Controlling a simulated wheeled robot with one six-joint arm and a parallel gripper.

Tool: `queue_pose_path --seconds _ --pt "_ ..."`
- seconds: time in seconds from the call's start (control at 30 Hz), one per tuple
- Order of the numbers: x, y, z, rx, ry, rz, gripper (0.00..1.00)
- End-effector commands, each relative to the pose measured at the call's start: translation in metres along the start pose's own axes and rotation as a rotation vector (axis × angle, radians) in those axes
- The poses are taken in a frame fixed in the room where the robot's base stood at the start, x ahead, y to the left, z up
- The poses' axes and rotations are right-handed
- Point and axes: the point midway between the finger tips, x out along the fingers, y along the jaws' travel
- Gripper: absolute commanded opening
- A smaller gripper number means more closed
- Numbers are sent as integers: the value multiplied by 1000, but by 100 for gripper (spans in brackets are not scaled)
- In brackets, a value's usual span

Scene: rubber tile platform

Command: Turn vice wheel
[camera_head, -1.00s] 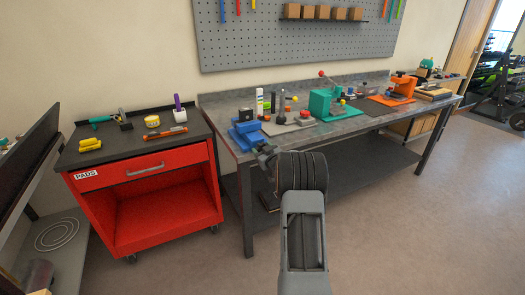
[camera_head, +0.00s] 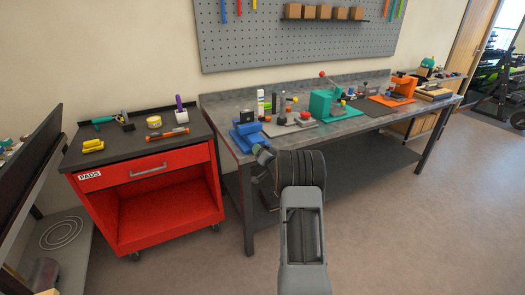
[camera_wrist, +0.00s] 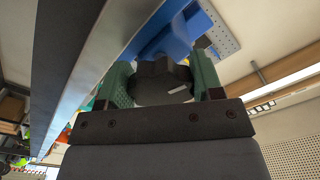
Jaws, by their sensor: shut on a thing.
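The blue vice (camera_head: 247,131) stands at the front left corner of the grey workbench in the head view. In the wrist view its blue body (camera_wrist: 178,38) is beyond the wheel. The vice wheel (camera_wrist: 150,88) is a dark lobed knob with a white mark, which lies to the right of its middle. My gripper (camera_wrist: 161,78) has its green-padded fingers on either side of the wheel and is shut on it. In the head view my gripper (camera_head: 262,157) is at the bench's front edge, just below the vice; the wheel is hidden there.
The workbench (camera_head: 352,125) holds several tools, with a teal press (camera_head: 322,104) and an orange device (camera_head: 402,88) to the right. A red cart (camera_head: 150,185) with tools on top stands left of the bench. Floor in front at right is clear.

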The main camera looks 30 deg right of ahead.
Motion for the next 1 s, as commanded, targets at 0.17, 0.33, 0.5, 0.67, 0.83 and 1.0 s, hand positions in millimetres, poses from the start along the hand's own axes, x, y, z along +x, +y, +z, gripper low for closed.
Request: queue_pose_path --seconds 0.17,0.33,0.5,0.67,0.83,1.0 --pt "0 -2 -2 166 0 1 36" --pt "0 -3 -2 327 0 1 36" --pt "0 -4 -2 489 0 1 36" --pt "0 -4 -3 641 1 1 36" --pt "0 -4 -3 797 1 2 36" --pt "0 -5 -4 935 1 2 36"
